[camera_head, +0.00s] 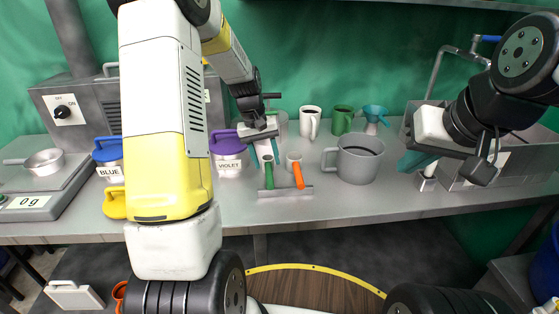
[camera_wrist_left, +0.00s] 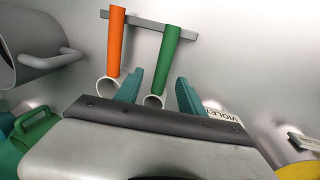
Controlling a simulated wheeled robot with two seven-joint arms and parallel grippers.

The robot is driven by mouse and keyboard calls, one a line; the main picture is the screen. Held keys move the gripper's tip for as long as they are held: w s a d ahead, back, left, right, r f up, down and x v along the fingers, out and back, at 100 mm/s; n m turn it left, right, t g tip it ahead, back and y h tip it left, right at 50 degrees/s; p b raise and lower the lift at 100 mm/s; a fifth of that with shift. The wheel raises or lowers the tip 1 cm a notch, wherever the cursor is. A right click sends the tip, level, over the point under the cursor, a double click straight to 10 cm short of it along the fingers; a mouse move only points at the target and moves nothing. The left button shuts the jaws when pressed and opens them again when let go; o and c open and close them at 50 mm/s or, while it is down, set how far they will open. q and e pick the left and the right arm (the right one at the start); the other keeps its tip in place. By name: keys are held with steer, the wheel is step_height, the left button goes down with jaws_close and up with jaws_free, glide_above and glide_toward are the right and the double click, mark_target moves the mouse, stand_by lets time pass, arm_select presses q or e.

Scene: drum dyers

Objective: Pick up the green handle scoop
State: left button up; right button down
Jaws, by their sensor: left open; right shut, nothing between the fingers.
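The green handle scoop (camera_head: 269,175) leans on a grey rack (camera_head: 285,191) on the metal counter, beside the orange handle scoop (camera_head: 298,174). In the left wrist view the green handle (camera_wrist_left: 165,60) rests across the rack, with its white round cup near my gripper. My left gripper (camera_head: 265,152) is open and empty above and behind the green scoop. In its wrist view the teal fingers (camera_wrist_left: 158,90) lie on either side of the green scoop's cup end, not closed on it. My right gripper (camera_head: 417,162) is shut and empty, over the counter at the right.
A grey pitcher (camera_head: 357,158) stands right of the scoops. A white mug (camera_head: 310,121), a green mug (camera_head: 342,120) and a teal funnel (camera_head: 375,115) stand behind. The violet-lidded tub (camera_head: 229,160) is close at left. A scale (camera_head: 41,189) and a sink (camera_head: 500,160) flank the counter.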

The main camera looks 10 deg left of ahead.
mark_target(268, 169)
arm_select(q)
steer(key=f, duration=0.5)
steer(key=shift+d+f, duration=0.15)
steer(key=shift+d, duration=0.25)
steer(key=shift+c, duration=0.2)
jaws_close()
